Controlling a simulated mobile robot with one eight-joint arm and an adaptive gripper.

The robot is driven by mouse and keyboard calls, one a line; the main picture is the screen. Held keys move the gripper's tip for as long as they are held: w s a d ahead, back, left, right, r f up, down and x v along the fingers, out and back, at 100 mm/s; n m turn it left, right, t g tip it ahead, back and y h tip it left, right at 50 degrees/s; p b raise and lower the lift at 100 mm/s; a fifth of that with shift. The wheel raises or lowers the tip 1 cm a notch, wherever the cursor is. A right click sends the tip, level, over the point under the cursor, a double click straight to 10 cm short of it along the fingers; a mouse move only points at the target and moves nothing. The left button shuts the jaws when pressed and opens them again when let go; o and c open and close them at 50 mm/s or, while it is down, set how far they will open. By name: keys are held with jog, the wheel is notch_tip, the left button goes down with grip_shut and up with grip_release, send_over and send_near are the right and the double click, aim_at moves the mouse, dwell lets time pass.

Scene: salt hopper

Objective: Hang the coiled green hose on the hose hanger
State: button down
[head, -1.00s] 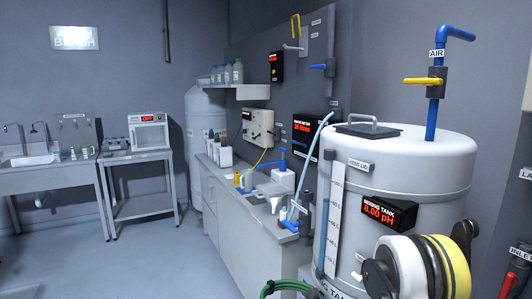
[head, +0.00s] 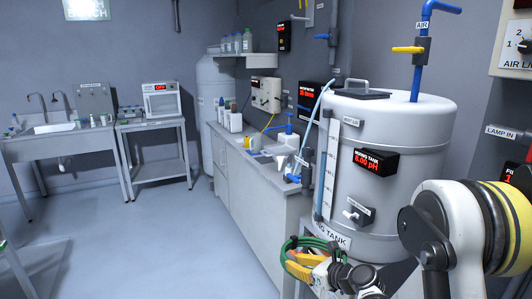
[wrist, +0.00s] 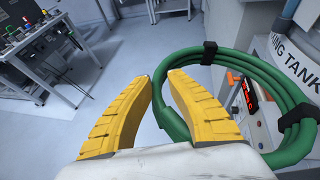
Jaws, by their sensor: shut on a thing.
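The coiled green hose (head: 322,243) is in front of the mixing tank at the lower middle of the head view. In the wrist view the hose (wrist: 272,62) loops beyond and to the right of the fingers, with black bands around the coil. My gripper (head: 296,262) has yellow fingers that close on the near-left part of the coil. In the wrist view a strand of hose passes between the fingertips of the gripper (wrist: 160,88). The coil is held off the floor. I cannot make out a hose hanger in either view.
The white mixing tank (head: 385,130) stands close behind the hose. A grey counter (head: 258,195) runs along the wall. A sink table (head: 62,140) and a steel table (head: 155,170) stand at the back left. The floor (head: 130,250) at left is clear.

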jog(key=s+d+r, duration=0.1)
jog(key=r, duration=0.1)
jog(key=s+d+r+m+h, duration=0.1)
jog(key=d+r, duration=0.1)
jog(key=s+d+r+m+t+h, duration=0.1)
jog(key=r, duration=0.1)
jog(key=shift+s+d+r, duration=0.2)
jog(key=shift+d+r, duration=0.05)
jog(key=shift+d, duration=0.05)
jog(key=s+d+r+m+t+h, duration=0.1)
jog(key=s+d+r+m+h, duration=0.1)
jog(key=s+d+r, duration=0.3)
jog(key=shift+s+r+m+t+h, duration=0.35)
jog(key=shift+s+r, duration=0.2)
jog(key=shift+s, duration=0.5)
